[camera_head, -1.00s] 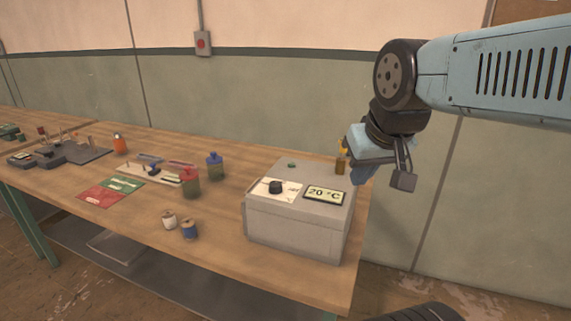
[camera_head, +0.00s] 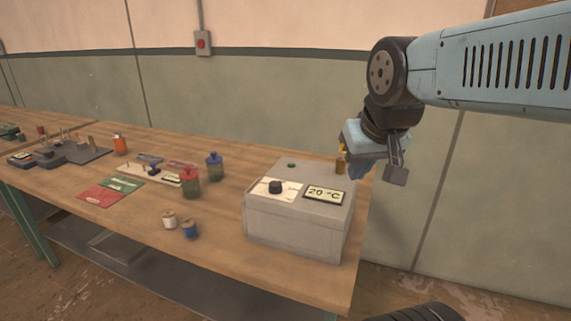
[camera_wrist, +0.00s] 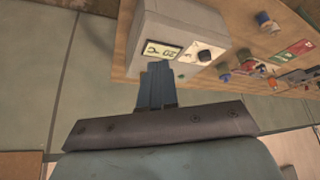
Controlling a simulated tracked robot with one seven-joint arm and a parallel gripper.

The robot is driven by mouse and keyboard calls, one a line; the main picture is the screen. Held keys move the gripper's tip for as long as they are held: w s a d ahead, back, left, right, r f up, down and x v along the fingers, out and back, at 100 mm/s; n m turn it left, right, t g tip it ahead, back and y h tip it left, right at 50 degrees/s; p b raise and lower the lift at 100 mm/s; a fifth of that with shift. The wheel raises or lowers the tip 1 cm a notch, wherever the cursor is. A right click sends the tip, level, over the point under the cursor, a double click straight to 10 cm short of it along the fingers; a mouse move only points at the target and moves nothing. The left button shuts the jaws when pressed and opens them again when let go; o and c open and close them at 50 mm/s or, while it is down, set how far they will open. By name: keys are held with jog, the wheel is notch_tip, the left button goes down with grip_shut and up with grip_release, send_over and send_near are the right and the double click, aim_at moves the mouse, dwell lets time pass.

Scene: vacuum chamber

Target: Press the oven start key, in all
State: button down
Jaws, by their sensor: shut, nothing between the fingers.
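The oven is a grey box (camera_head: 295,233) at the right end of the bench. Its top has a lit display (camera_head: 325,195) reading 20 °C, a black knob (camera_head: 275,187) on a pale dial plate, and a small green key (camera_head: 291,165) near the back edge. My gripper (camera_head: 357,176) is shut and empty, above and beside the oven's right back side. In the wrist view my closed fingers (camera_wrist: 157,68) point towards the oven (camera_wrist: 180,18), with its display and knob beyond them.
On the wooden bench (camera_head: 235,255) to the left are red and blue bottles, two spools (camera_head: 189,229), and red and green cards (camera_head: 103,195). A red wall switch (camera_head: 202,43) is behind.

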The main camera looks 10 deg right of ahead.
jog(key=w+m+t+h, duration=0.2)
jog(key=w+m, duration=0.2)
jog(key=w, duration=1.5)
jog(key=m+t+y, duration=0.1)
jog(key=m+y, duration=0.2)
jog(key=m, duration=0.1)
send_over(293, 165)
notch_tip(293, 165, down, 5)
jog(key=shift+w+f, duration=0.1)
jog(key=shift+w, duration=0.05)
jog(key=shift+f, duration=0.15)
jog(key=shift+a+f, duration=0.1)
jog(key=shift+f, duration=4.05)
jog(key=shift+f, duration=0.25)
jog(key=shift+f, duration=0.25)
